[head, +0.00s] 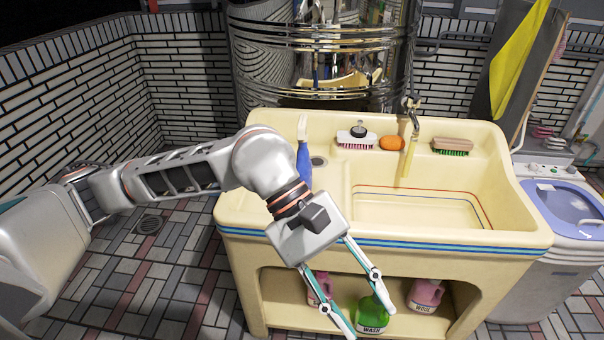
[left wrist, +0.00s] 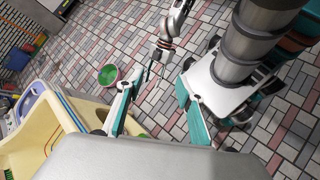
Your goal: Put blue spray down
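The blue spray bottle (head: 303,155) with a white top stands upright on the left ledge of the cream sink (head: 330,185). Its lower part is hidden behind my left arm. My left gripper (head: 368,318) is in front of the sink's front edge, apart from the bottle, with its fingers spread and nothing between them. In the left wrist view its two fingers (left wrist: 157,115) are also apart, with floor tiles between them. My right gripper (left wrist: 156,75) shows small in the left wrist view, with its fingers apart and no held object visible.
A white brush (head: 356,138), an orange soap (head: 391,143) and a green-bristled brush (head: 452,146) lie along the sink's back ledge. Several bottles, one a green wash bottle (head: 371,312), stand on the shelf below. A washing machine (head: 565,210) is at right. A green-filled bucket (left wrist: 109,75) stands on the floor.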

